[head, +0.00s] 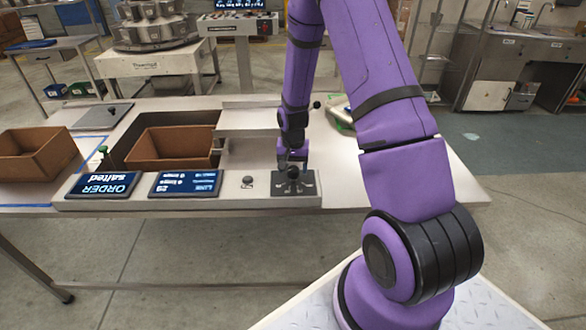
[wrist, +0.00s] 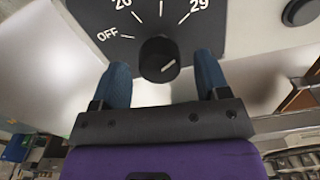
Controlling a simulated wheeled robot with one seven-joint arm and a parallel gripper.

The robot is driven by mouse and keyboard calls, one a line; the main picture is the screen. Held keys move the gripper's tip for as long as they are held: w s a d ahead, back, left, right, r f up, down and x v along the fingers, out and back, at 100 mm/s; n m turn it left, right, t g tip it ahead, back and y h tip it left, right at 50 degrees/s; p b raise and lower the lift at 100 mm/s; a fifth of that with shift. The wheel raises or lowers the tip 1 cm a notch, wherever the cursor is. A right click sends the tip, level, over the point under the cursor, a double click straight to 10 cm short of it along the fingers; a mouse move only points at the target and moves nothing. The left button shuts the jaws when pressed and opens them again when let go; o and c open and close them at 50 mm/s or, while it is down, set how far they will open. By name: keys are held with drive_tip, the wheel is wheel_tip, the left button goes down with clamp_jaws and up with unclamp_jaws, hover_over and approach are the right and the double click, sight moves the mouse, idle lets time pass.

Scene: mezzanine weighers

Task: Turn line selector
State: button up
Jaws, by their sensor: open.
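The line selector is a round black knob on a dark plate (head: 308,187) at the right end of the counter console. In the wrist view the knob (wrist: 157,58) has a white pointer line slanting to the upper right. Around it the plate (wrist: 90,15) carries white ticks and the labels OFF, 20 and 29, with another tick between. My gripper (head: 292,160) points down over the selector. In the wrist view its two blue fingers stand open, one on each side of the knob, with gaps visible between.
Two tilted displays, one reading ORDER salted (head: 102,185) and one showing 29 (head: 185,183), stand left on the console. A small round black button (head: 248,182) lies between them and the plate. Brown bins (head: 168,148) stand further left. A green-and-white item (head: 341,117) lies behind my arm.

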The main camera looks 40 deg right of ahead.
drive_tip(key=shift+f, duration=0.4)
drive_tip(key=c, duration=0.9)
